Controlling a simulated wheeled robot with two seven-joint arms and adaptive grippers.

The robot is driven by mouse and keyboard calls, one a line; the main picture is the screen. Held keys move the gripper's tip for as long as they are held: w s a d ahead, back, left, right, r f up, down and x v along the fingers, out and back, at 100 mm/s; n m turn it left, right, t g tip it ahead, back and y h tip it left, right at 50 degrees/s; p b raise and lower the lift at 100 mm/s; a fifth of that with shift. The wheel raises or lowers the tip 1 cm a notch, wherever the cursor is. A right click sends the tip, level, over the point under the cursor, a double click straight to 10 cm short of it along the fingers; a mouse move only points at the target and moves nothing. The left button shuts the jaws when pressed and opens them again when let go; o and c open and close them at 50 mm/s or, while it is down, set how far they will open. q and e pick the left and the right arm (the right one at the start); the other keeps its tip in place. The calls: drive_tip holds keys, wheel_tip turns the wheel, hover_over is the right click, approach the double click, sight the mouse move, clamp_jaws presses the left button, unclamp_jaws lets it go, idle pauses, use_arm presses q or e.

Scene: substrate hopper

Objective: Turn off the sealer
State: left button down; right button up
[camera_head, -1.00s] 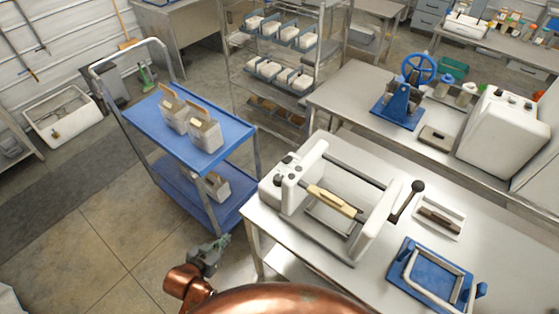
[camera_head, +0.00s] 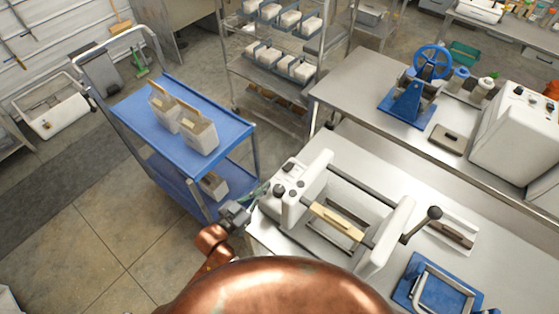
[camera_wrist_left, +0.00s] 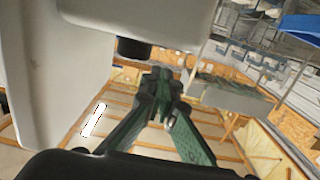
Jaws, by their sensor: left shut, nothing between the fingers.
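The sealer (camera_head: 297,193) is a white machine on the steel table, with dark knobs (camera_head: 280,190) on its left end block, a tan bar (camera_head: 337,222) and a black-ball lever (camera_head: 434,213). My left gripper (camera_head: 262,189) is shut and empty, just left of that knobbed block. In the left wrist view its green fingers (camera_wrist_left: 160,85) are together. There a white body, which looks like the sealer, fills the upper left, with a dark knob (camera_wrist_left: 133,48) close to the fingertips. I cannot tell whether they touch. My right gripper is not in view.
A blue cart (camera_head: 231,128) with open cartons stands left of the table. A blue frame (camera_head: 412,291) and a small white tray (camera_head: 467,224) lie right of the sealer. A bench behind holds a blue wheeled press (camera_head: 407,103) and a white machine (camera_head: 512,140).

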sight(288, 166)
use_arm(q)
drive_tip(key=shift+a, duration=0.15)
drive_tip(key=shift+r, duration=0.1)
drive_tip(key=shift+w, duration=0.3)
drive_tip(key=x, duration=0.4)
drive_tip(key=shift+w+d, duration=0.1)
drive_tip(key=shift+d, duration=0.15)
drive_tip(key=x, duration=0.3)
drive_tip(key=shift+w+d+p, duration=0.2)
drive_tip(key=shift+w+p, duration=0.15)
drive_tip(key=shift+w+d, duration=0.2)
drive_tip(key=shift+w, duration=0.05)
drive_tip(key=shift+w+d, duration=0.15)
drive_tip(key=shift+w, duration=0.05)
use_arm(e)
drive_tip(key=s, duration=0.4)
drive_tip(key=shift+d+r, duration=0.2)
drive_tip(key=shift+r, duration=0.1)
